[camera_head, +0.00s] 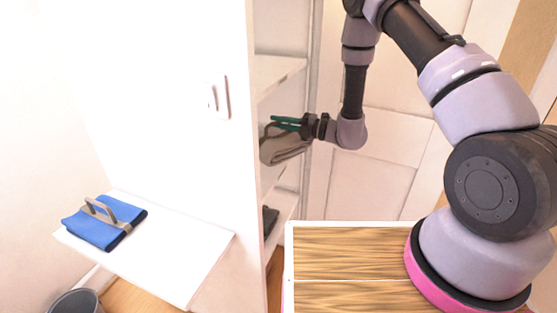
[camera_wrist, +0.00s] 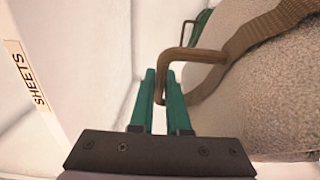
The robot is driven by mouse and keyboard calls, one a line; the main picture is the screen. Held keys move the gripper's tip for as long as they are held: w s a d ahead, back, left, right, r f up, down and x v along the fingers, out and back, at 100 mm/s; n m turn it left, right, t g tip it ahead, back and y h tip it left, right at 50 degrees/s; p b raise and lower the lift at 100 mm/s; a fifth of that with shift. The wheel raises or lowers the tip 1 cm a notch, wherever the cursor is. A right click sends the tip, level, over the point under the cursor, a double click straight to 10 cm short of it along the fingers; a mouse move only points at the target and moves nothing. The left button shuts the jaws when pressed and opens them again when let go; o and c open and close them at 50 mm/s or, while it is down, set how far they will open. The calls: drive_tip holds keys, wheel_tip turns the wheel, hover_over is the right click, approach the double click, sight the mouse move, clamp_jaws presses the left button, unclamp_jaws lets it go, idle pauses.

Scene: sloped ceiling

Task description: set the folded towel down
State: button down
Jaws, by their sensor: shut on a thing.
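The folded towel (camera_head: 284,150) is grey-beige with a brown strap and handle. It hangs from my gripper (camera_head: 286,122) inside the white shelf unit, partly hidden by the unit's side wall. In the wrist view, the green fingers of my gripper (camera_wrist: 167,80) are shut on the brown handle (camera_wrist: 187,53). The plush towel (camera_wrist: 260,90) fills the right side there, with a strap across it. Whether its underside touches a shelf cannot be told.
The white shelf unit (camera_head: 279,76) has several levels; a dark item (camera_head: 270,220) lies lower down. A "SHEETS" label (camera_wrist: 28,75) shows on an edge. A blue folded cloth with a handle (camera_head: 104,223) lies on a white ledge (camera_head: 190,251) at left. A grey bin (camera_head: 75,302) stands below.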

sight(279, 144)
wheel_tip(279, 144, down, 8)
drive_tip(key=shift+f, duration=0.15)
idle(0.3)
drive_tip(key=c, duration=1.2)
unclamp_jaws()
drive_tip(key=shift+f, duration=0.15)
drive_tip(key=shift+c, duration=0.2)
drive_tip(key=o, duration=0.3)
drive_tip(key=shift+o, duration=0.2)
